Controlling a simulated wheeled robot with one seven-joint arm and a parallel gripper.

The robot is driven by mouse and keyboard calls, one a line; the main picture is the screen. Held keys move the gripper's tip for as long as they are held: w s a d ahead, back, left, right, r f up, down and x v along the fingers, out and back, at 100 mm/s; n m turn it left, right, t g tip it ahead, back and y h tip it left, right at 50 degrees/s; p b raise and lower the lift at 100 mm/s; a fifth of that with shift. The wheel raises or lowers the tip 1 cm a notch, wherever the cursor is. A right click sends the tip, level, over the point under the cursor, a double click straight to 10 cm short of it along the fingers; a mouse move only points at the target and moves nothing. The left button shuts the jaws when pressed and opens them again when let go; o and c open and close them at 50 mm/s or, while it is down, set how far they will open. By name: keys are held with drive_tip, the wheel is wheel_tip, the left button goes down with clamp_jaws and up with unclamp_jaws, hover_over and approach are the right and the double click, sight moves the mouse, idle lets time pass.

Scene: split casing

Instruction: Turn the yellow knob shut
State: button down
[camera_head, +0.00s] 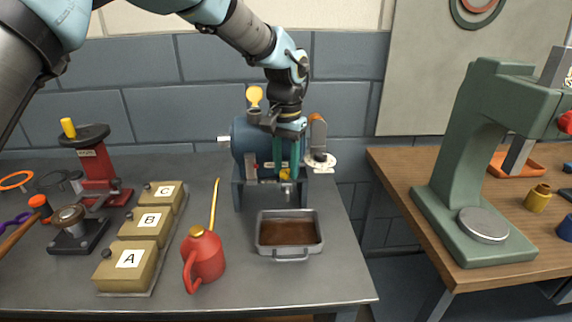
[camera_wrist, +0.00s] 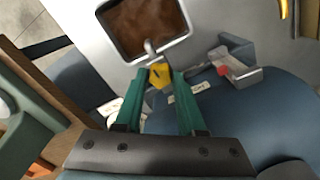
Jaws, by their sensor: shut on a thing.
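The yellow knob (camera_wrist: 159,76) sits between the two teal fingertips of my gripper (camera_wrist: 161,72) in the wrist view. My gripper is shut on it. A small pale spout (camera_wrist: 150,48) shows just past the knob, pointing toward the tray. In the head view my gripper (camera_head: 285,171) reaches down in front of the blue cylindrical casing (camera_head: 241,139), with its fingertips at the low front. There the knob is mostly hidden and its turn angle cannot be told. The casing also fills the lower right of the wrist view (camera_wrist: 245,130).
A metal tray of brown liquid (camera_head: 262,236) stands below the casing's front. A red oil can (camera_head: 204,258) with a long yellow spout is to its left, beside boxes A (camera_head: 128,266), B and C. The bench's right edge is close; a green press (camera_head: 462,150) stands on another table.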

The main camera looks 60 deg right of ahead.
sight(285, 171)
drive_tip(key=shift+m, duration=0.6)
drive_tip(key=c, duration=0.8)
unclamp_jaws()
wheel_tip(285, 171, up, 11)
drive_tip(key=b, duration=0.2)
drive_tip(key=shift+b, duration=0.4)
drive_tip(key=shift+w+f, duration=0.1)
